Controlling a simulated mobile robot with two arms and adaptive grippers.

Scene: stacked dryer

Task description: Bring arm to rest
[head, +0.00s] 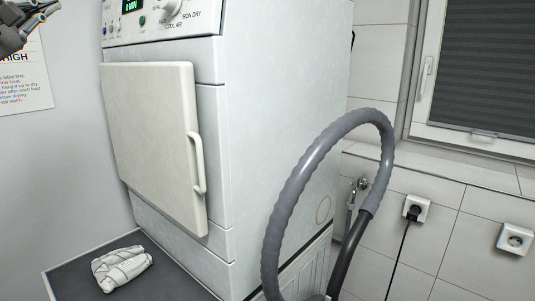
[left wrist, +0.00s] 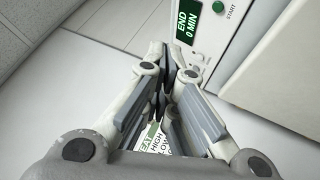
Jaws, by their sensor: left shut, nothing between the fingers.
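My left gripper (head: 14,36) shows at the top left corner of the head view, partly cut off by the edge. In the left wrist view its fingers (left wrist: 166,88) are together and hold nothing. It is in the air, up and left of the dryer (head: 280,110), apart from it. The dryer's cream door (head: 150,135) with its handle (head: 198,165) lies flat against the front and looks closed. The dryer's display (left wrist: 186,28) reads END 0 MIN. My right gripper is in neither view.
A folded light cloth (head: 121,268) lies on the dark surface (head: 70,286) below the door. A grey hose (head: 290,195) loops at the dryer's right side. A printed notice (head: 24,80) is on the left wall. A window (head: 480,70) and sockets (head: 514,239) are at right.

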